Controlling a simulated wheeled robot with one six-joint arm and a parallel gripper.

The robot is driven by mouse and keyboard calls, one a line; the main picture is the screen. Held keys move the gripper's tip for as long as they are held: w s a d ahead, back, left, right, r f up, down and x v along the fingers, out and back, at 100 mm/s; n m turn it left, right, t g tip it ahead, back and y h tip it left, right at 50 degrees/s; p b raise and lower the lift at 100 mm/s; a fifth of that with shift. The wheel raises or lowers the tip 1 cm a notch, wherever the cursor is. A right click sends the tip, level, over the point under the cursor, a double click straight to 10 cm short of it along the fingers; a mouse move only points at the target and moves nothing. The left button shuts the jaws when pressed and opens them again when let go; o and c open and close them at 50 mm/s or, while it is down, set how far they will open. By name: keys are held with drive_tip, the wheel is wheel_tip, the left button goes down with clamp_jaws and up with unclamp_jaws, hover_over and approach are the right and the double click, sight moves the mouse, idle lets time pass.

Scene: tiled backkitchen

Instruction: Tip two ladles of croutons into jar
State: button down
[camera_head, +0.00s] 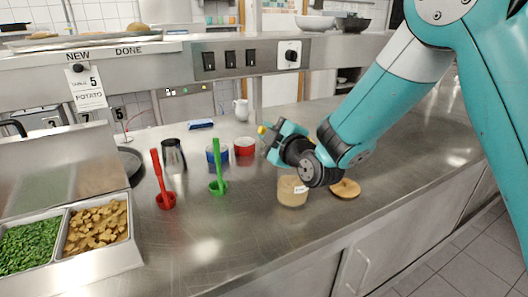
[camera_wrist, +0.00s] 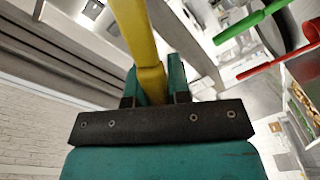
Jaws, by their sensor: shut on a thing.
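My gripper (camera_head: 277,140) is shut on the handle of a yellow ladle (camera_wrist: 138,35). In the head view only a small yellow piece of the ladle (camera_head: 262,130) shows at the fingers. Its bowl is hidden, so I cannot tell whether it holds anything. The jar (camera_head: 292,191), beige with a small white label, stands on the steel counter below and slightly right of my gripper. What is inside the jar is unclear. Brown croutons (camera_head: 97,226) fill the right compartment of a steel tray at the left.
A green ladle (camera_head: 219,170) and a red ladle (camera_head: 163,180) stand on the counter left of the jar. A round tan disc (camera_head: 345,188) lies right of it. Blue and red bowls, a dark metal pitcher (camera_head: 173,155) and green pieces (camera_head: 33,243) also show. The front counter is clear.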

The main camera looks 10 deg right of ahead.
drive_tip(key=w+d+r+m+p, duration=0.2)
drive_tip(key=w+d+r+m, duration=0.2)
drive_tip(key=d+r+m, duration=0.7)
drive_tip(key=shift+w+d+r+m+p, duration=0.3)
drive_tip(key=shift+d+r+m, duration=0.1)
drive_tip(key=shift+d, duration=0.1)
idle(0.9)
